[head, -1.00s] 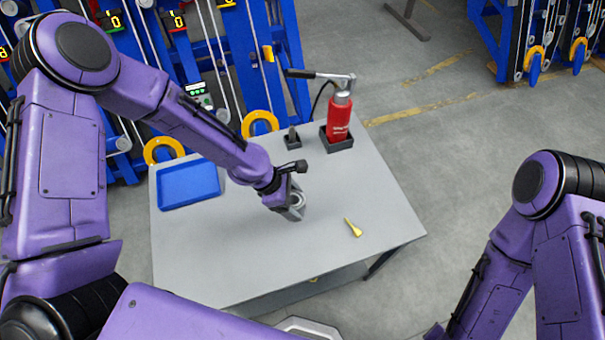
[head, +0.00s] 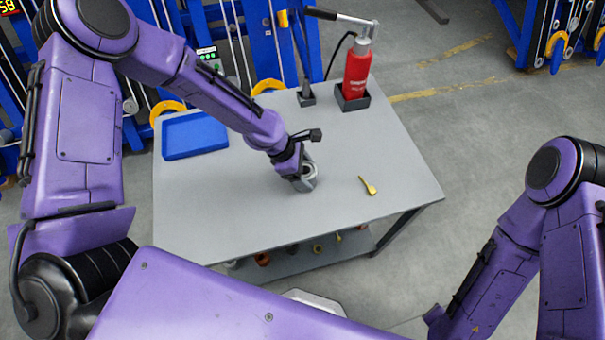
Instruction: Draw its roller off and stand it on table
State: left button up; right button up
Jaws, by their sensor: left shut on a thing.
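My left gripper (head: 300,180) is low over the grey table (head: 230,220), near its middle. It is shut on a grey ring-shaped roller (head: 310,178), which shows a round opening at its top. The roller looks upright and at the table surface; I cannot tell whether it touches. The gripper's own fingers hide part of it. My right arm is at the right of the head view, but its gripper is out of the picture.
A blue tray (head: 195,136) lies at the table's back left. A red hydraulic pump (head: 356,74) stands in a black holder at the back right, beside a small dark stand (head: 306,98). A small yellow piece (head: 367,186) lies right of the gripper. Several parts sit on the lower shelf.

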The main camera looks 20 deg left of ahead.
pick_arm(q)
jog(key=shift+s+a+f, duration=0.15)
jog(key=shift+s, duration=0.2)
jog(key=o, duration=1.7)
jog(key=shift+s, duration=0.25)
jog(key=shift+c, duration=0.2)
jog(key=shift+o, duration=0.3)
jog(key=shift+s+r, duration=0.1)
jog(key=shift+r, duration=0.1)
jog(key=shift+w+a+f, duration=0.1)
jog(key=shift+w+a, duration=0.05)
jog(key=shift+w, duration=0.1)
jog(key=v, duration=1)
jog(key=shift+s+r, duration=0.25)
jog(key=shift+a, duration=0.15)
